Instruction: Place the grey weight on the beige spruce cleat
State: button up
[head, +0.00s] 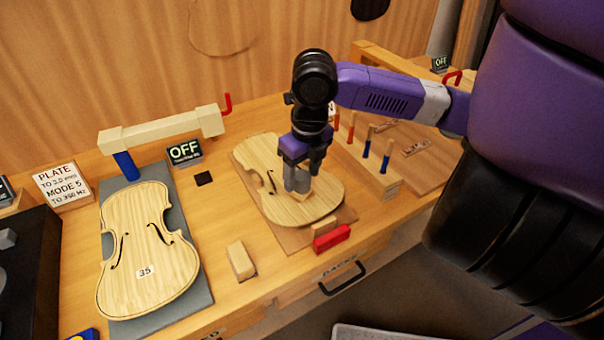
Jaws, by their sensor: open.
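My gripper (302,172) points down over the right violin plate (262,152), with its jaws open around the grey weight (303,184). The weight is a small grey cylinder, partly hidden by the fingers. It stands upright, apparently on the beige spruce cleat (300,198), of which only a small edge shows beneath it on the plate. The fingers hide whether they still touch the weight's sides.
A second violin plate (146,260) marked 35 lies on a grey mat at left. A beige block (240,261) and a red block (331,238) sit near the front edge. A rack of coloured-handled tools (375,172) stands close at right.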

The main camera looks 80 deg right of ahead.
aim_at(306, 178)
notch_tip(306, 178, up, 12)
jog(key=s, duration=0.1)
jog(key=w+a+r+m+t+y, duration=0.15)
jog(key=w+a+t, duration=0.35)
jog(key=w, duration=0.5)
jog(key=w+a+r+m+t+y, duration=0.1)
jog(key=w+a+r+t+y, duration=0.15)
jog(key=w+a, duration=0.65)
jog(key=w+a+r+m+t+y, duration=0.2)
jog(key=w+a+r+m+t, duration=0.5)
jog(key=w+a+m+t, duration=0.35)
jog(key=s+a+f+m+g+h, duration=0.1)
jog(key=s+a+f+m+h, duration=0.3)
jog(key=s+f+m, duration=0.35)
jog(key=s+a+f+m+g+h, duration=0.1)
jog(key=s+a+f+m+h, duration=0.25)
jog(key=f+m, duration=0.65)
jog(key=s+f+n+g+y, duration=0.1)
jog(key=s+f, duration=0.2)
jog(key=s, duration=0.8)
jog(key=s+f+n+g+y, duration=0.1)
jog(key=s+f, duration=0.3)
jog(key=s, duration=0.8)
